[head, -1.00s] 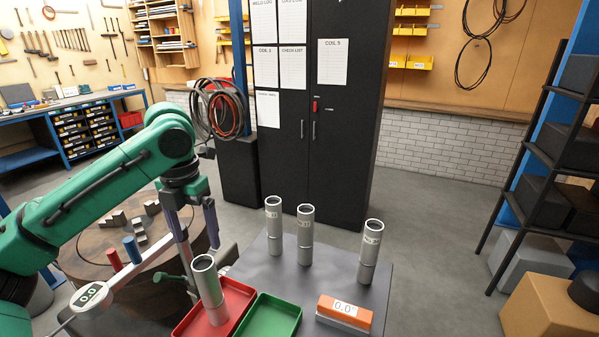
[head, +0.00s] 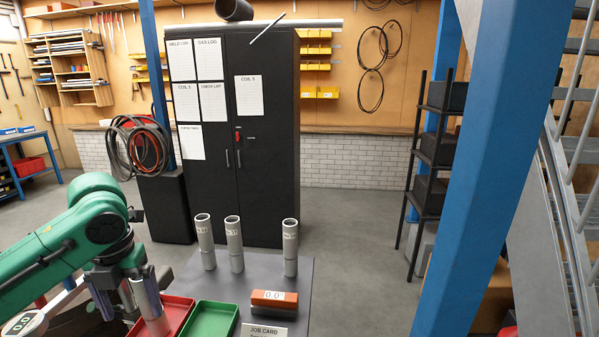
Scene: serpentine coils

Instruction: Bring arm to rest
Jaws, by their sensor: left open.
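My left arm, green, comes in from the left. Its left gripper (head: 127,296) points down by the left end of the grey table (head: 308,268), its fingers apart. A grey metal tube (head: 157,325) stands in the red tray (head: 181,309), partly hidden behind a finger; the fingers are not shut on it. Three more tubes stand upright on the table: left (head: 204,242), middle (head: 234,244) and right (head: 290,248). My right gripper is not in view.
A black cabinet (head: 265,150) stands behind. A blue post (head: 488,180) rises at the right. Floor is free between table and shelf rack (head: 432,165).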

